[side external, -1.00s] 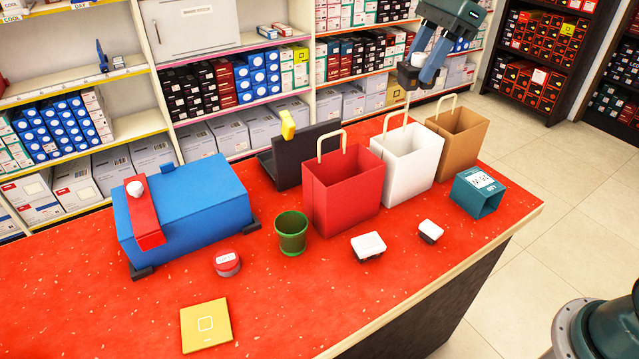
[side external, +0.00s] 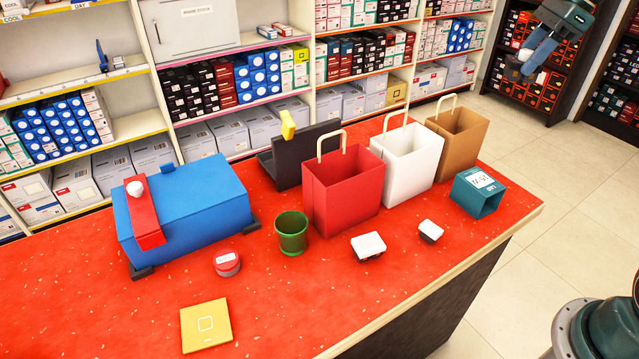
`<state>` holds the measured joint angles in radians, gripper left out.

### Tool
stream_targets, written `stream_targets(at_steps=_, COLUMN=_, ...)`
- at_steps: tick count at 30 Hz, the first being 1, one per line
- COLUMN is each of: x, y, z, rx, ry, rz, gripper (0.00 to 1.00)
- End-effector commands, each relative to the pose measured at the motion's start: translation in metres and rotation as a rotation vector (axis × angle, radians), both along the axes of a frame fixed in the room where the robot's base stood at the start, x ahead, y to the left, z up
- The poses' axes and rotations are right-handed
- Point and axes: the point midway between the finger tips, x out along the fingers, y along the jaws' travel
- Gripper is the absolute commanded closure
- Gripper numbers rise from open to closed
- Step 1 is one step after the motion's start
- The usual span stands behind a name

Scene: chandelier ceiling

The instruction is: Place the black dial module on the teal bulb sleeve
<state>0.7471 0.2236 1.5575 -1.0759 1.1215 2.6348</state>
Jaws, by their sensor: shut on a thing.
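The teal bulb sleeve (side external: 478,204) lies on the right end of the red counter, an open-ended box with a white printed label on top. My gripper (side external: 518,66) is at the upper right of the side external view, high above the floor side and beyond the counter's right end. It is shut on a small dark thing (side external: 512,71), which looks like the black dial module with a pale part beside it. The held thing is small and partly covered by the fingers, so its dial face cannot be made out. It is well apart from the sleeve.
Brown (side external: 458,135), white (side external: 408,158) and red (side external: 342,190) paper bags stand left of the sleeve. Two small white-topped modules (side external: 368,244) (side external: 431,230), a green cup (side external: 292,234) and a blue box (side external: 185,210) also occupy the counter (side external: 440,270).

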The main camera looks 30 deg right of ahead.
Motion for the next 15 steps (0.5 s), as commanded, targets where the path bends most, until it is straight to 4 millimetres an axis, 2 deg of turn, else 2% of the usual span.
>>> stream_targets(at_steps=1, x=-0.004, y=-0.006, z=0.0, rx=0.0, ry=0.0, rz=-0.015, gripper=0.82)
stream_targets(at_steps=15, x=-0.002, y=-0.002, z=-0.044, rx=0.002, ry=-0.001, rz=-0.008, gripper=0.82)
